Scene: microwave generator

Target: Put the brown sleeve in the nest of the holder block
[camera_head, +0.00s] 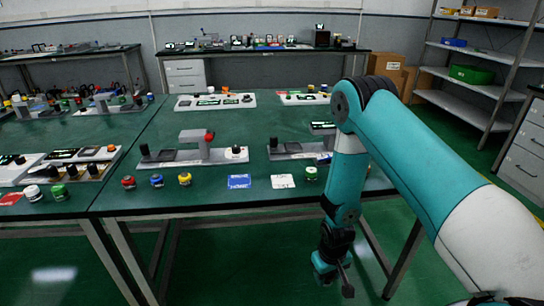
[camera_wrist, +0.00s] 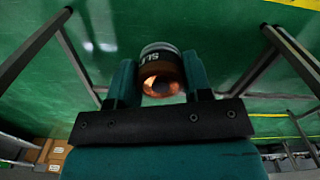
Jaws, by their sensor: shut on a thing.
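The brown sleeve (camera_wrist: 161,84) is held between the fingers of my gripper (camera_wrist: 160,66) in the wrist view. It shows an orange-brown inside and a dark band with partly visible white lettering. My gripper (camera_head: 343,280) hangs low in front of the green table in the head view, below its top and over the floor. The sleeve is too dark and small to make out there. Grey blocks with raised parts stand on the table, one left of centre (camera_head: 190,159) and one partly behind my arm (camera_head: 293,154). I cannot tell which is the holder block or see its nest.
Table legs flank the gripper in the wrist view. The floor below is open.

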